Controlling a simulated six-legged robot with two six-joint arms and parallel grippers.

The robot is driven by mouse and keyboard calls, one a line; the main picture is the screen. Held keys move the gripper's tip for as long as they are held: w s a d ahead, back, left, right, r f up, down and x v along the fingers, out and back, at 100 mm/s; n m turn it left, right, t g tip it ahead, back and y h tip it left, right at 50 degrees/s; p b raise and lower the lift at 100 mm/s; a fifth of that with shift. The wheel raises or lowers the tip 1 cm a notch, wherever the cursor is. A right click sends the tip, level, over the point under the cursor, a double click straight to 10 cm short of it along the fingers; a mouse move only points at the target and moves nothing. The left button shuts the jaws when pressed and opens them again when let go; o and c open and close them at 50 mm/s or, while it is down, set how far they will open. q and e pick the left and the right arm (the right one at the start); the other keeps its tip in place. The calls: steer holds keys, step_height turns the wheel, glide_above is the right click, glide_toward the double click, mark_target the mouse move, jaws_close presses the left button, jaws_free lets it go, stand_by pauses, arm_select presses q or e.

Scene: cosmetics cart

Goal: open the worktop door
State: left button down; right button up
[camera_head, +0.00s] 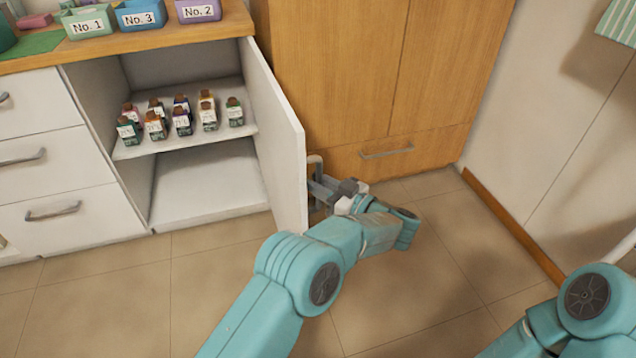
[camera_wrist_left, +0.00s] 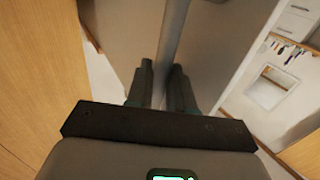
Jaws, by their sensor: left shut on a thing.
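The white worktop door (camera_head: 279,137) stands swung wide open at the right side of the cabinet under the wooden worktop (camera_head: 135,42). Its outer face is turned toward the wooden wardrobe. My left gripper (camera_head: 322,188) is on that outer side, shut on the door handle (camera_head: 314,160). In the left wrist view the two dark fingers of my left gripper (camera_wrist_left: 163,85) are close together, with the grey handle (camera_wrist_left: 176,32) running up between them. The exact contact is partly hidden. My right gripper is out of view; only part of my right arm shows at lower right.
Small labelled bottles (camera_head: 181,120) stand on the cabinet's upper shelf; its lower level is empty. Labelled bins (camera_head: 140,15) stand on the worktop. White drawers (camera_head: 50,165) are on the left. The wooden wardrobe (camera_head: 335,75) is close behind the door. Tiled floor (camera_head: 190,290) in front is clear.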

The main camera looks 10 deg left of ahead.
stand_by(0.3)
arm_select(q)
steer(key=c, duration=1.1)
jaws_free()
steer(key=shift+c, duration=0.2)
